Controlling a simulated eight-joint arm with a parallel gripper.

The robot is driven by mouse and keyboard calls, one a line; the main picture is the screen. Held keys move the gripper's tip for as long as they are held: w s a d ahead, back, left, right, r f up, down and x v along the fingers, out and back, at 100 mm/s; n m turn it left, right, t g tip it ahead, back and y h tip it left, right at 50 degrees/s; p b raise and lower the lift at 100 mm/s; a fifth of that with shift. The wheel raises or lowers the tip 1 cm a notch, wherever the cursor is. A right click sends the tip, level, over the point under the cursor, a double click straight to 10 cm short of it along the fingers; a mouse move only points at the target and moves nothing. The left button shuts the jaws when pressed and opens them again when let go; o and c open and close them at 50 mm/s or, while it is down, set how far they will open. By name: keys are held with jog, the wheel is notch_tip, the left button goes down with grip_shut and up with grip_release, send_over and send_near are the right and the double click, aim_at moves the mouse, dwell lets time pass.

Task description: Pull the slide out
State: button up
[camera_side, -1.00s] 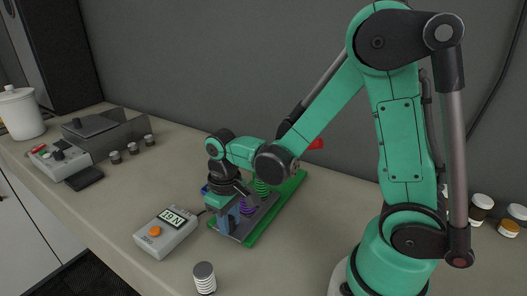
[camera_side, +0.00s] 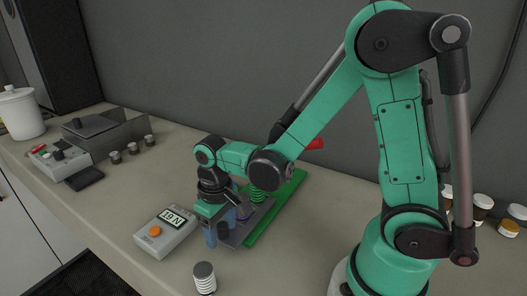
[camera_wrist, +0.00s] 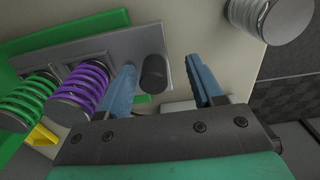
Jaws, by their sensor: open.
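The slide appears to be the grey plate (camera_side: 243,234) on a green base (camera_side: 275,213). In the wrist view, the grey plate (camera_wrist: 118,44) has a dark round knob (camera_wrist: 153,74) near its end. My gripper (camera_side: 223,232) is open over the near end of the plate. In the wrist view, the knob shows between the blue fingers of my gripper (camera_wrist: 161,70), closer to the left finger. I cannot tell whether that finger touches it.
A meter (camera_side: 166,232) reading about 19 N stands left of my gripper. A loose ribbed spring (camera_side: 204,278) stands in front; it also shows in the wrist view (camera_wrist: 262,18). A grey device (camera_side: 105,130) and small jars (camera_side: 481,207) are farther off.

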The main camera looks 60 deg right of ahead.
jog(key=shift+r, duration=2.85)
notch_tip(320, 180, up, 5)
jog(key=s+d+t, duration=0.2)
jog(key=t, duration=0.5)
jog(key=shift+s+d+r, duration=0.15)
jog(key=shift+d+r, duration=0.05)
jog(key=shift+d, duration=0.1)
